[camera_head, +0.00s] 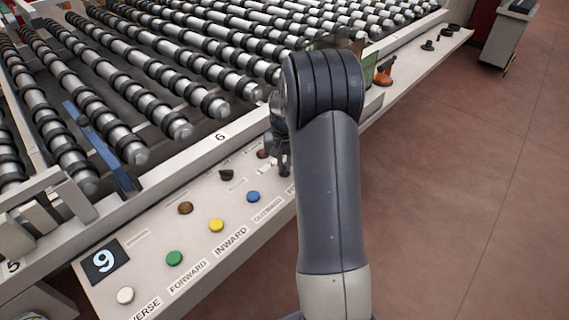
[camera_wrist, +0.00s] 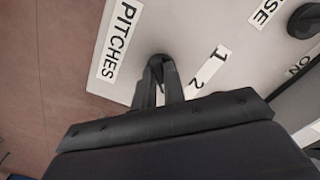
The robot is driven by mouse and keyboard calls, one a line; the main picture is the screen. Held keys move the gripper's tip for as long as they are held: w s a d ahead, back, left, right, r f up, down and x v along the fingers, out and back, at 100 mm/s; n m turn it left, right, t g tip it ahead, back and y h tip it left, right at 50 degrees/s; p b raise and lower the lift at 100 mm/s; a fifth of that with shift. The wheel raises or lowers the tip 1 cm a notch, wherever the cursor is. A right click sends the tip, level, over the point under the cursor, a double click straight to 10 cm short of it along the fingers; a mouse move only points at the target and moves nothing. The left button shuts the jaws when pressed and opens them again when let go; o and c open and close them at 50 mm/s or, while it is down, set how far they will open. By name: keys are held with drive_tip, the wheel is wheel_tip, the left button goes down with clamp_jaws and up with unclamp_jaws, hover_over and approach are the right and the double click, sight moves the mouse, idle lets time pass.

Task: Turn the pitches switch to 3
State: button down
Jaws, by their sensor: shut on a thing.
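The pitches switch (camera_wrist: 161,59) is a small dark knob on the pale panel, between the PITCHES label (camera_wrist: 120,40) and a label reading 1 and 2 (camera_wrist: 208,72). My gripper (camera_wrist: 159,82) is shut on it in the wrist view, one finger on each side, hiding most of the knob. Its pointer direction cannot be made out. No 3 mark shows. In the head view my gripper (camera_head: 283,162) is down at the panel, partly behind my arm, and the switch is hidden there.
The panel (camera_head: 205,262) carries green (camera_head: 174,258), yellow (camera_head: 216,225) and blue (camera_head: 253,197) buttons. Another black knob (camera_wrist: 304,20) is at the wrist view's upper right. Rollers (camera_head: 130,95) lie behind the panel. Open floor (camera_head: 450,200) is at the right.

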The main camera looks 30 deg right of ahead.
sight(284, 167)
drive_tip(key=c, duration=1.5)
unclamp_jaws()
wheel_tip(284, 167, up, 11)
drive_tip(key=shift+f, duration=0.1)
drive_tip(key=shift+f, duration=0.1)
wheel_tip(284, 167, down, 11)
drive_tip(key=shift+r, duration=0.2)
drive_tip(key=shift+r, duration=0.1)
